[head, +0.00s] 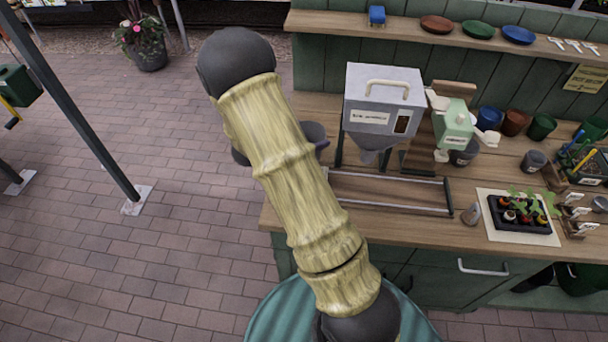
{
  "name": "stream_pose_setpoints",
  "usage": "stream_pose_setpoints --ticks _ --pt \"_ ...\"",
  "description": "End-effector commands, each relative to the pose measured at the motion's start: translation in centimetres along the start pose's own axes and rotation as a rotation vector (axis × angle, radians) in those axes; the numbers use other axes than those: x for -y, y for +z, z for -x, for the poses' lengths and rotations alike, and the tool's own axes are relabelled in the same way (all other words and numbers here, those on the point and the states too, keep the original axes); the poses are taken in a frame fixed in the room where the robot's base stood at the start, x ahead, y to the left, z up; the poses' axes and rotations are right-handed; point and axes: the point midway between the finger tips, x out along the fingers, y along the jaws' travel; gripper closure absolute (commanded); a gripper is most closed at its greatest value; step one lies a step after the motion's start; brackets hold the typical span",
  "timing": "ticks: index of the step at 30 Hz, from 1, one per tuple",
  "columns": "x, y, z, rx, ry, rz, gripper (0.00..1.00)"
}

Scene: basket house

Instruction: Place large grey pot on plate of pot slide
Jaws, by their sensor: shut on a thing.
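My raised arm crosses the middle of the head view and hides my gripper. Dark grey rounded shapes show on both sides of the arm; I cannot tell whether they are the large grey pot or part of my wrist. The pot slide (392,208) is a pair of metal rails on the wooden bench, in front of a grey hopper (383,98) with a funnel underneath. I cannot make out the slide's plate clearly; the arm covers the area to the left of the rails.
A green dispenser (454,128) stands right of the hopper. A seedling tray (519,217) sits on a pale mat at the bench's right. Small pots (534,161) stand behind it. A shelf (430,32) with saucers runs above. The paved floor at left is mostly open.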

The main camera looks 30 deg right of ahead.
Motion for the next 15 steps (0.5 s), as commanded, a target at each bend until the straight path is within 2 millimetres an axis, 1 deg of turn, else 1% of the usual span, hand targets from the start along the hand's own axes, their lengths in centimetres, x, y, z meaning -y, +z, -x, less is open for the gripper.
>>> stream_pose_setpoints --ticks 5,8,11,15 --pt "-0.1 0.0 -0.1 0.000 0.002 0.000 0.32" --pt "0.0 0.5 -0.3 0.000 0.002 0.002 0.32" --pt "0.0 1.7 -0.7 0.001 0.002 0.005 0.32" --pt "0.0 3.7 -1.5 0.001 0.001 0.006 0.32"
